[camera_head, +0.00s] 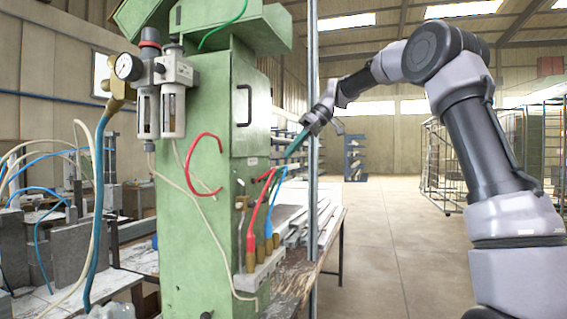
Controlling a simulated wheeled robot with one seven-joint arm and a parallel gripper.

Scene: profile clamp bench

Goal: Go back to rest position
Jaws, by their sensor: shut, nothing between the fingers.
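My gripper (290,155) is in the middle of the view, at the end of my grey and black arm, which arches in from the right. Its slim teal fingers point down and left and are shut with nothing between them. The fingertips appear close to the right side of the green machine (185,235), near the red and blue hoses. I cannot tell whether they touch anything.
A pressure gauge with filter bowls (172,108) sits on the machine's front. Red (257,208) and blue (274,207) hoses rise from brass fittings. A grey post (313,190) stands beside the bench (325,240). Wire cages (445,165) stand behind my arm. The floor (385,250) between is clear.

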